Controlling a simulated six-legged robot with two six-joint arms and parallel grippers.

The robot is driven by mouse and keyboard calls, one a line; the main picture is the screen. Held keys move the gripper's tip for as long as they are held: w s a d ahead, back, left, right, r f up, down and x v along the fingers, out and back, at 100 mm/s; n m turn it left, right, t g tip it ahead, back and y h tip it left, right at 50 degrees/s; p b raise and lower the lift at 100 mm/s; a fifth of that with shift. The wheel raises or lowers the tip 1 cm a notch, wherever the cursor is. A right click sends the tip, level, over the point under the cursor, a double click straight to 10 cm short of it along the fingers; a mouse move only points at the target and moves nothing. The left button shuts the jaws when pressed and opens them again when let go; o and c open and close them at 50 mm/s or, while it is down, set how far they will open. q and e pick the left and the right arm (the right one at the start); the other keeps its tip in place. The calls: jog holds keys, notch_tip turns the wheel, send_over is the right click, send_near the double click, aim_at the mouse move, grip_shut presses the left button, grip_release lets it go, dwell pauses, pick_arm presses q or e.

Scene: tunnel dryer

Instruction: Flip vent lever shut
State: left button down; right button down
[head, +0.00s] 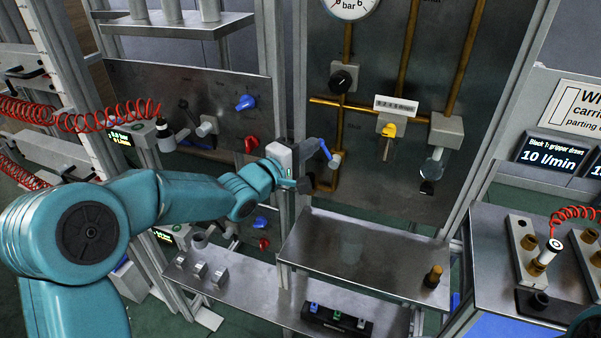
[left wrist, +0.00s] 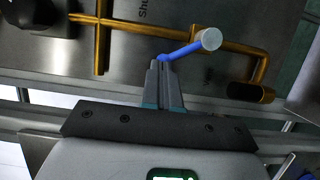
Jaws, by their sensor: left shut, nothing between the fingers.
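A blue lever (head: 325,149) with a pale grey round hub sits low on the dark pipe panel. It also shows in the left wrist view (left wrist: 184,51), slanting from the hub (left wrist: 209,39) down-left to its free end. My left gripper (head: 313,144) is shut and empty. In the left wrist view its fingertips (left wrist: 160,63) are at the lever's free end, touching it or nearly so. The fingertips hide part of that end. My right gripper is not in view.
Brass pipes, a black knob (head: 344,79) and a yellow-handled valve (head: 388,131) surround the lever. A metal shelf (head: 365,255) lies below. The left panel carries blue (head: 245,103) and red (head: 251,144) handles. A steel post (head: 287,90) stands close behind the gripper.

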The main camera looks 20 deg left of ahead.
pick_arm(q)
jog(key=shift+d+r+m+g+y, duration=0.2)
jog(key=shift+d+r+m+g, duration=0.15)
jog(key=shift+d+m, duration=0.35)
jog(key=shift+d+r+m+g+y, duration=0.25)
jog(key=shift+d+r+m, duration=0.15)
jog(key=shift+m, duration=0.5)
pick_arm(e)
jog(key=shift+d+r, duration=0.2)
pick_arm(q)
jog(key=shift+a, duration=0.1)
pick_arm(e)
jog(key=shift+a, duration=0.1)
